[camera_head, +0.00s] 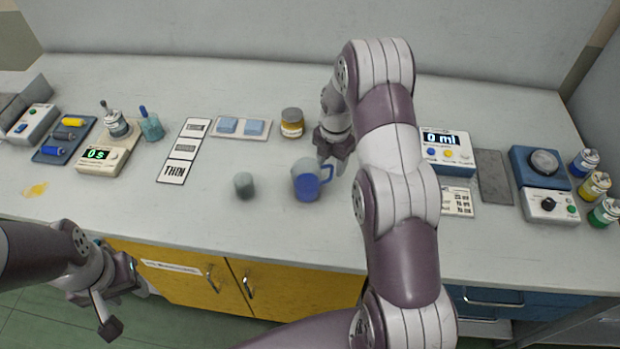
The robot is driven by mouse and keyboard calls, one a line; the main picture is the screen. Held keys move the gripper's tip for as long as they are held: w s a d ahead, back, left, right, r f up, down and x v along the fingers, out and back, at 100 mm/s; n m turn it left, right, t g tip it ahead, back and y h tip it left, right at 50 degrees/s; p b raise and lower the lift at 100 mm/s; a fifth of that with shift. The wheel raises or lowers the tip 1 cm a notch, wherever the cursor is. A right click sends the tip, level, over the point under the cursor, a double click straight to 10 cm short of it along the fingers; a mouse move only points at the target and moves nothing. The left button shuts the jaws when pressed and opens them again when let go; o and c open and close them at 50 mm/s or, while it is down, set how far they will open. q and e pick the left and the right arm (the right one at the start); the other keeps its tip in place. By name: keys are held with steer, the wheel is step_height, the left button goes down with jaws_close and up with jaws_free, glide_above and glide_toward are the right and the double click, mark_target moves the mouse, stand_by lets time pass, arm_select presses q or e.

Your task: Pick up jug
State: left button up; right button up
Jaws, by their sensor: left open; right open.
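The jug (307,187) is a clear cup with blue liquid and a blue handle on its right side. It stands upright on the bench near the middle. My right gripper (335,168) is open at the jug's handle, with its fingers pointing down. I cannot tell whether the fingers touch the handle. My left gripper (123,308) is open and empty, low at the left, in front of the bench's front edge and far from the jug.
An amber jar (292,123) and a tray with blue blocks (241,128) stand behind. A display reading 0 ml (445,150) is right of my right arm. The bench front between the left cards and cup is clear.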

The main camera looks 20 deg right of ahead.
mark_target(330, 178)
steer(key=f, duration=0.4)
steer(key=shift+s+a+p, duration=0.2)
steer(key=shift+a+p, duration=0.05)
steer(key=shift+p, duration=0.15)
steer(key=shift+w+f, duration=0.1)
steer(key=shift+f, duration=0.1)
jaws_close()
steer(key=shift+r, duration=0.15)
steer(key=shift+r, duration=0.7)
step_height(330, 178, up, 3)
steer(key=shift+d+f+b, duration=0.15)
steer(key=shift+b, duration=0.4)
steer(key=s+d+r+b, duration=0.1)
steer(key=s+d+r, duration=0.1)
steer(key=s, duration=0.3)
steer(key=s+d+r, duration=0.2)
steer(key=s+r, duration=0.2)
steer(key=s, duration=0.1)
steer(key=shift+s+d+r+b, duration=0.35)
steer(key=shift+r, duration=0.1)
